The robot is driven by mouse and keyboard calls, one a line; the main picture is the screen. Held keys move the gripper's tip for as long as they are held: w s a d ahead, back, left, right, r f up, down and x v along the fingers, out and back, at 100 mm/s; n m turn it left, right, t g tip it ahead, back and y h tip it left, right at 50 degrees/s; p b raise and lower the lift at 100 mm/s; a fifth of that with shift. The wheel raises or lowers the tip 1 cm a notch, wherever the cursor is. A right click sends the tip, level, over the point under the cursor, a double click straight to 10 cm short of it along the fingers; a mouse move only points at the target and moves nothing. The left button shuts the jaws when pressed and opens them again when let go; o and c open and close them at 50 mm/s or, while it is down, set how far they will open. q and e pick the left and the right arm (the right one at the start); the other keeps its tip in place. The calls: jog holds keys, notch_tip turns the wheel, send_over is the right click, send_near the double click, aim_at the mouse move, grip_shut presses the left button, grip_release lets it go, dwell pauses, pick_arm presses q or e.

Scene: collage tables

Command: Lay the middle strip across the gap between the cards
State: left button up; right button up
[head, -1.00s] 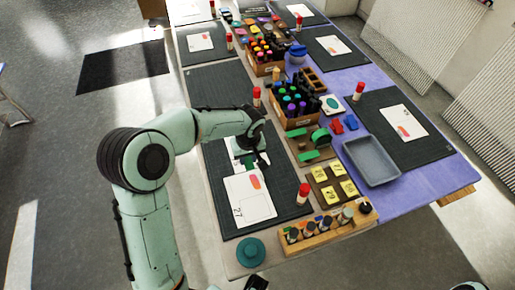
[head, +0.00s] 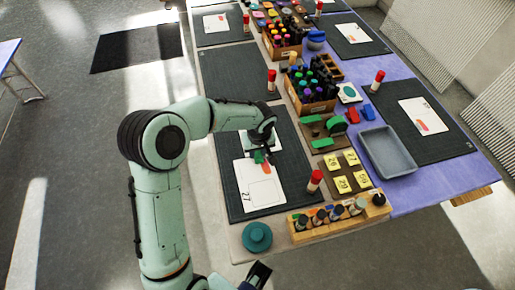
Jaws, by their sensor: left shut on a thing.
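My left gripper (head: 260,152) is low over the dark mat (head: 238,205), at the far edge of the white card marked 27 (head: 258,187). It is shut on a small strip, mostly hidden by the fingers; green and orange-red bits show at the fingertips. A second white card (head: 249,138) lies beyond, partly covered by the gripper. The gap between the cards is hidden under the gripper. A dark gripper end, seemingly my right one (head: 257,275), shows at the bottom edge, too cut off to read its jaws.
A glue stick (head: 314,181) stands at the mat's right edge. A wooden rack of bottles (head: 340,217) and a teal round lid (head: 257,237) are in front. Number tiles (head: 342,171), a grey tray (head: 388,152) and a marker box (head: 312,101) stand to the right.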

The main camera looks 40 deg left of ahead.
pick_arm(q)
jog(key=shift+s+d+b, duration=0.1)
jog(key=shift+b, duration=0.2)
dwell(0.4)
jog(key=o, duration=0.7)
jog(key=shift+o, duration=0.2)
notch_tip(320, 180, up, 13)
jog(key=s+d+p, duration=0.1)
jog(key=shift+d, duration=0.3)
jog(key=shift+s+r, duration=0.1)
